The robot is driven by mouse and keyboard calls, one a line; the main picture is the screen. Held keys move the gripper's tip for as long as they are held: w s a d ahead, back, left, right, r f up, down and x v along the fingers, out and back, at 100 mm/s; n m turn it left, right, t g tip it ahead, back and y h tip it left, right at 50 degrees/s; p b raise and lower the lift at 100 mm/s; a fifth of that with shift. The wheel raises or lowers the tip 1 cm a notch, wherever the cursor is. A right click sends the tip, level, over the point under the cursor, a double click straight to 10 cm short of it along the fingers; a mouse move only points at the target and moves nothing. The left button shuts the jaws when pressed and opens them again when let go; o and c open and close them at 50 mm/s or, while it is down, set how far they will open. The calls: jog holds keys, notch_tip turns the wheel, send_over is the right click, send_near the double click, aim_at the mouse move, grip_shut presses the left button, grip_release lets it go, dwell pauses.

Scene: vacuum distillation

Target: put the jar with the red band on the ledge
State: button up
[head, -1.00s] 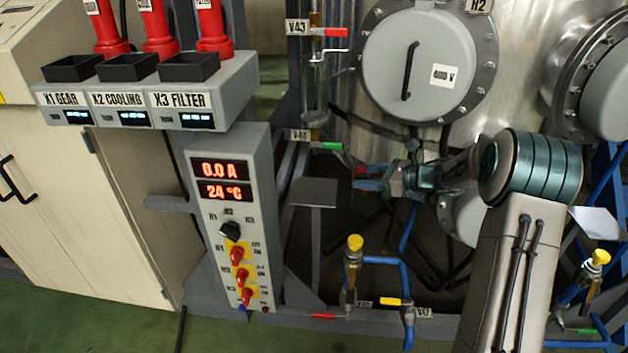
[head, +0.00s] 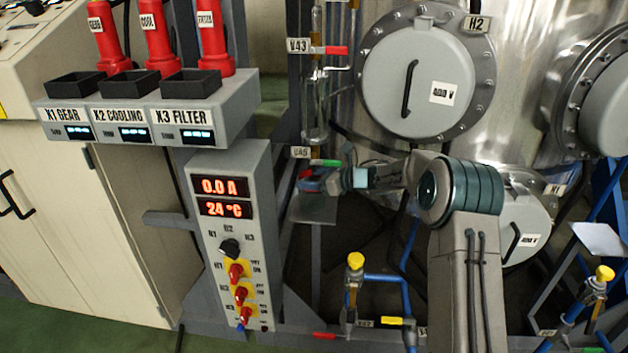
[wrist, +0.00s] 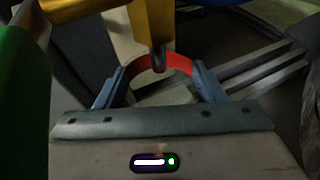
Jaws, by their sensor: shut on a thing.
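The jar's red band (wrist: 172,64) shows as a ring between the two fingers of my gripper (wrist: 160,85) in the wrist view; the rest of the jar is clear or hard to make out. A metal spout tip (wrist: 158,58) shows at the band's ring in that view. In the head view my gripper (head: 311,182) is shut on the jar, over the small grey ledge (head: 314,210) below the green-handled valve (head: 326,162). A bit of red shows at the fingers there. Whether the jar touches the ledge cannot be told.
A glass cylinder (head: 316,110) and the red V43 handle (head: 337,50) are above my gripper. The control panel (head: 228,235) stands to the left. Yellow-capped valves (head: 355,261) and blue pipes (head: 385,278) are below. A round H2 hatch (head: 415,85) is behind my arm.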

jog(key=shift+d+f, duration=0.15)
jog(key=shift+d, duration=0.05)
jog(key=o, duration=1.5)
jog(key=shift+c, duration=0.2)
jog(key=shift+d, duration=0.1)
jog(key=v, duration=1.2)
jog(key=shift+p, duration=0.4)
